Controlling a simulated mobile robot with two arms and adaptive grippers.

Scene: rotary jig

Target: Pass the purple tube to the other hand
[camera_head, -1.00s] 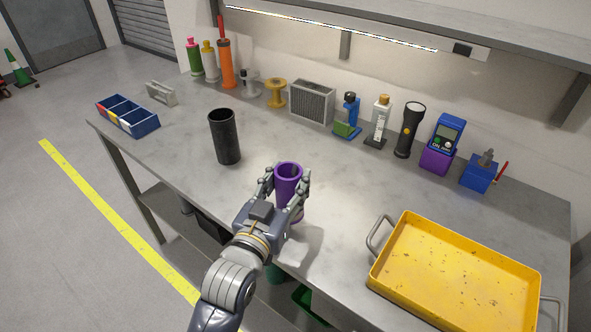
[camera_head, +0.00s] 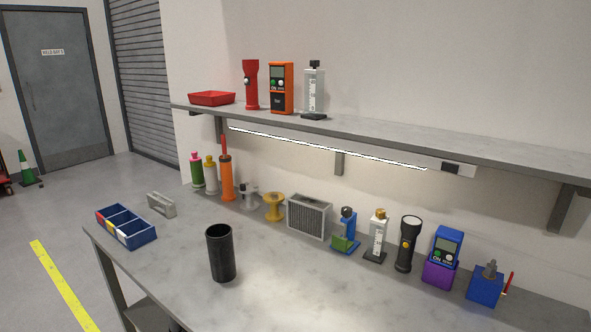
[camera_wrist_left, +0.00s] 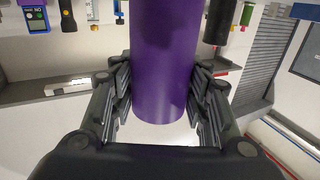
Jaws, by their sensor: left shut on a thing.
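The purple tube (camera_wrist_left: 166,35) fills the middle of the left wrist view. My left gripper (camera_wrist_left: 163,85) is shut on it, with one finger on each side of the tube. The tube's far part runs out of the top of that view. Neither the tube nor my left gripper shows in the head view now. My right gripper is in neither view.
A black open cylinder (camera_head: 221,252) stands on the grey bench (camera_head: 290,290). A blue divided bin (camera_head: 126,228) is at the left. Several tools, including a black torch (camera_head: 408,243), line the back. A shelf (camera_head: 370,132) hangs above. The bench's front middle is clear.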

